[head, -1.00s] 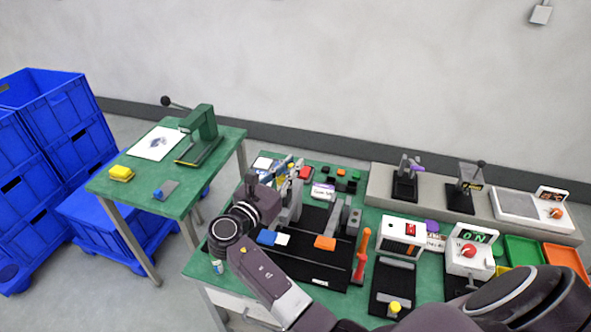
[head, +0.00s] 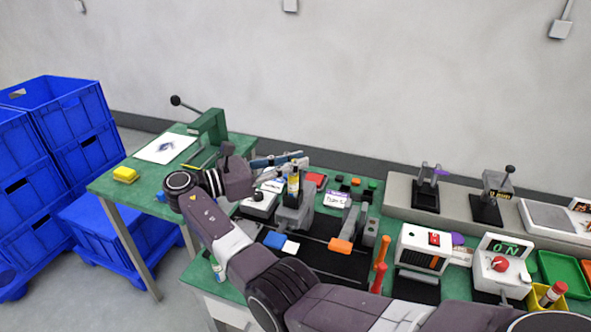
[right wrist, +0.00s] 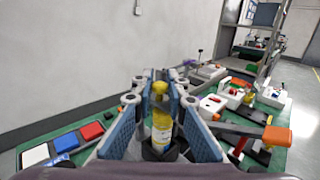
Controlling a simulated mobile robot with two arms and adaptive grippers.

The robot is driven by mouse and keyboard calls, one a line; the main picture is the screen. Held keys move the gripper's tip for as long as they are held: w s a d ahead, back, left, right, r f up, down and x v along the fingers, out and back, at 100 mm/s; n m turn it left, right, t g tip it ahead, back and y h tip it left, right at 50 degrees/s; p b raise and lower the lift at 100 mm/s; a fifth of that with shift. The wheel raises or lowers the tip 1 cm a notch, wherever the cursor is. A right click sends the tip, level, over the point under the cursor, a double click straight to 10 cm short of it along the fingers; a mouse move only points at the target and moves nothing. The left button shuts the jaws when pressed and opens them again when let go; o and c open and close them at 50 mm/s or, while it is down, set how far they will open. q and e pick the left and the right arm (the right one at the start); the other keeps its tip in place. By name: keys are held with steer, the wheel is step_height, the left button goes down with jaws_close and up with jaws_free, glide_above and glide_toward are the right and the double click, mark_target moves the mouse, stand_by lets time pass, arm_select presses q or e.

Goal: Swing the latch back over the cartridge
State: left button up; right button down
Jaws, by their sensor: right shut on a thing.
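The cartridge (head: 293,187), a yellow-labelled cylinder with a dark band, stands upright in a grey cradle (head: 292,215) on the green bench. My right gripper (head: 300,158) reaches across from the left, its blue-padded fingers at the cartridge's upper end. In the right wrist view, the cartridge (right wrist: 161,125) and its yellow top lie between the pads, and the gripper (right wrist: 161,82) is shut on it. The latch appears to be the bar with an orange end (head: 340,245), lying out to the right, away from the cartridge; it also shows in the wrist view (right wrist: 277,137). My left gripper is out of view.
A blue and white block (head: 281,242) lies in front of the cradle. A grey raised shelf (head: 460,215) lines the back. Blue crates (head: 70,140) are stacked left.

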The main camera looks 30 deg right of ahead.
steer(key=shift+g, duration=0.3)
steer(key=c, duration=1.9)
jaws_free()
steer(key=shift+c, duration=0.2)
step_height(320, 180, up, 10)
steer(key=shift+f, duration=0.1)
